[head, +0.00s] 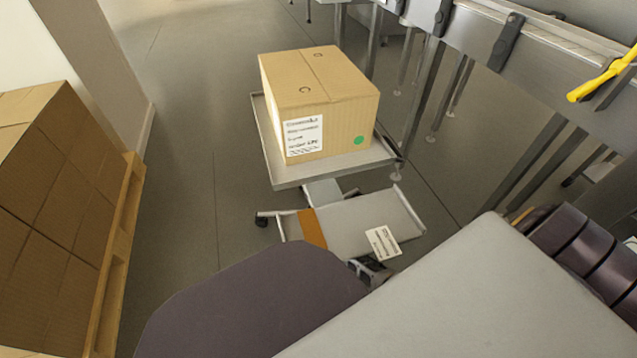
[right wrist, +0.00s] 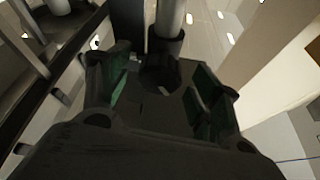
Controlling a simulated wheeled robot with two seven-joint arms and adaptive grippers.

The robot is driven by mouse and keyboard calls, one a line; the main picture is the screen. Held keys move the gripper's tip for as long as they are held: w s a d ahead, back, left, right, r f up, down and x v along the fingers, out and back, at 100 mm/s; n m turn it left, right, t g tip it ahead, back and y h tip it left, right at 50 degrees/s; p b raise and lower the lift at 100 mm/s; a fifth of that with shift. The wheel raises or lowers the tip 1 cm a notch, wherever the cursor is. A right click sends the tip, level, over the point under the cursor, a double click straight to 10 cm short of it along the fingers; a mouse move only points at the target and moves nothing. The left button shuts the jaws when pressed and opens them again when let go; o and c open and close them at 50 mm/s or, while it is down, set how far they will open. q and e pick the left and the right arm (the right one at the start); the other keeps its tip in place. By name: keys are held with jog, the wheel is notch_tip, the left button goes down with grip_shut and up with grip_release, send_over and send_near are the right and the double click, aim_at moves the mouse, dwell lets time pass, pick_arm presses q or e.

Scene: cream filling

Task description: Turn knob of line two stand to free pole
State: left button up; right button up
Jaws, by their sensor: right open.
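In the right wrist view my right gripper (right wrist: 160,92) is open, its green-padded fingers spread apart. A grey metal pole (right wrist: 170,18) rises just beyond the fingers, with a dark collar (right wrist: 165,48) around it. The collar shows in the gap between the fingers. I cannot make out a separate knob, nor tell whether the fingers touch anything. I cannot tell from a label whether this pole belongs to the line two stand. In the head view my own large body parts cover the lower middle and right, and I cannot pick out either gripper there.
A labelled carton (head: 318,100) sits on a metal tray (head: 335,174). A low grey wheeled stand (head: 350,222) is in front of it. Stacked cartons (head: 50,190) on a wooden pallet (head: 118,250) fill the left. A metal line frame (head: 560,85) runs along the right.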

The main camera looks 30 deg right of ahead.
jog(key=v, duration=1)
jog(key=shift+w, duration=0.2)
